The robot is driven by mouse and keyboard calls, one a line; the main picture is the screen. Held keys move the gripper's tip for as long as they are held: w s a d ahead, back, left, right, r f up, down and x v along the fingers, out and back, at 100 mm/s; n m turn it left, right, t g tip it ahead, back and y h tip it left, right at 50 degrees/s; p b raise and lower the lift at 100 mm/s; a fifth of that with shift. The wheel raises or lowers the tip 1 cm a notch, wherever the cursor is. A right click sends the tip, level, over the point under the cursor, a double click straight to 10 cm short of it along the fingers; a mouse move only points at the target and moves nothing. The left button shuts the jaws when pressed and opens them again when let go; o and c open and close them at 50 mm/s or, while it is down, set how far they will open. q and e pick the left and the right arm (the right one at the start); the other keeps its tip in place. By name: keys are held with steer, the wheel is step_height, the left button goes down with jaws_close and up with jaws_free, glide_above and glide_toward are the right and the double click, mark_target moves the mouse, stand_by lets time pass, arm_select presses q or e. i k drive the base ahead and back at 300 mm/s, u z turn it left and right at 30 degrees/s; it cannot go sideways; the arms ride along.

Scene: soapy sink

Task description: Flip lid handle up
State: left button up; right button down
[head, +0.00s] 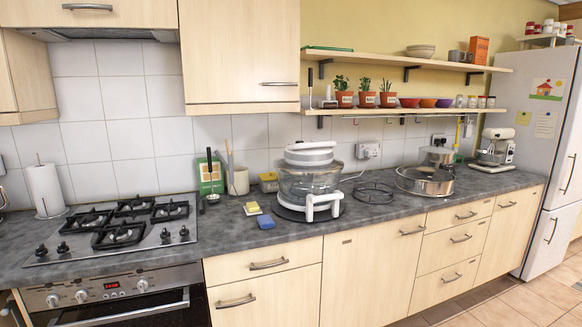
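A countertop cooker with a clear glass bowl (296,188) stands on the grey worktop in the middle of the head view. Its white lid (310,150) sits on top of the bowl. A white curved handle piece lies across the lid's top, but its exact angle is too small to tell. A white stand handle (323,205) shows at the front of the bowl, low down. Neither of my grippers is in view, and nothing is touching the cooker.
A yellow sponge (252,208) and a blue sponge (266,222) lie left of the cooker. A black wire rack (373,193) and a round steel pan (425,181) are to its right. A gas hob (115,228) is at left. Shelves (400,112) hang above. Worktop in front is clear.

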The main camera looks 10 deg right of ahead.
mark_target(331, 144)
steer(key=u, duration=0.2)
steer(key=i, duration=1.3)
steer(key=u, duration=0.25)
